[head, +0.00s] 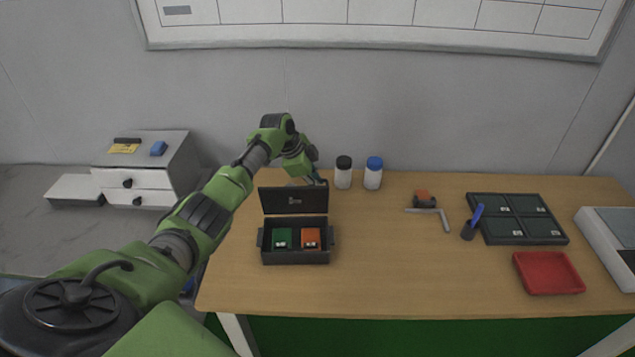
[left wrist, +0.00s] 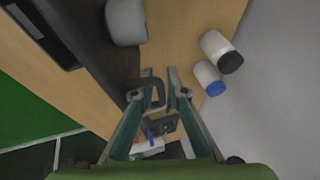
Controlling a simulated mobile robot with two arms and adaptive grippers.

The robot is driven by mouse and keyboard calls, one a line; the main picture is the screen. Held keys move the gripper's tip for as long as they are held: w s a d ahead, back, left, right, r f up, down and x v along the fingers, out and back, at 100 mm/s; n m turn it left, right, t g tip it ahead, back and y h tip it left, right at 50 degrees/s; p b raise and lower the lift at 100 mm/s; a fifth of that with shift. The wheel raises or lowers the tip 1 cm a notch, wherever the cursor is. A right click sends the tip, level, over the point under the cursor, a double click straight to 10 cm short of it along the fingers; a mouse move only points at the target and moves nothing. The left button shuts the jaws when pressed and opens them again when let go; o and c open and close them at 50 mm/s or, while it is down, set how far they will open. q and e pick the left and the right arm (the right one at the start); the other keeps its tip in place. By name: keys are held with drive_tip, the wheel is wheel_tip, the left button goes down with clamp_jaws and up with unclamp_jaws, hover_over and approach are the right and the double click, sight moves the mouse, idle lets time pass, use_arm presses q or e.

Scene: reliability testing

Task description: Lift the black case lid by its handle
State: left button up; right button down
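The black case (head: 295,256) stands on the left part of the wooden table. Its lid (head: 293,200) is raised and stands about upright at the back of the case. A green block (head: 282,238) and an orange block (head: 310,238) sit inside. My left gripper (head: 318,181) is behind the lid's upper right corner, partly hidden in the head view. I cannot tell whether the fingers touch the handle. My right gripper is not in view.
A black-capped bottle (head: 343,174) and a blue-capped bottle (head: 373,174) stand right of my left gripper. The front middle of the table is clear.

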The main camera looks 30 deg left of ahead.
use_arm(q)
drive_tip(key=shift+w+a+p+v, duration=0.1)
drive_tip(key=shift+w+p+v, duration=0.05)
drive_tip(key=shift+p+v, duration=0.6)
drive_tip(key=shift+w+a+p+v, duration=0.15)
drive_tip(key=shift+p+v, duration=0.55)
drive_tip(key=shift+v, duration=0.15)
drive_tip(key=shift+w+a+p+v, duration=0.1)
drive_tip(key=shift+w+p+v, duration=0.05)
drive_tip(key=shift+p+v, duration=0.6)
drive_tip(key=w+a+p+v, duration=0.1)
drive_tip(key=p+v, duration=0.6)
drive_tip(key=v, duration=0.4)
drive_tip(key=shift+w+a+r+p, duration=0.25)
drive_tip(key=shift+w+r+p, duration=0.05)
drive_tip(key=shift+w+p, duration=0.1)
drive_tip(key=v, duration=1.2)
drive_tip(key=shift+o, duration=0.3)
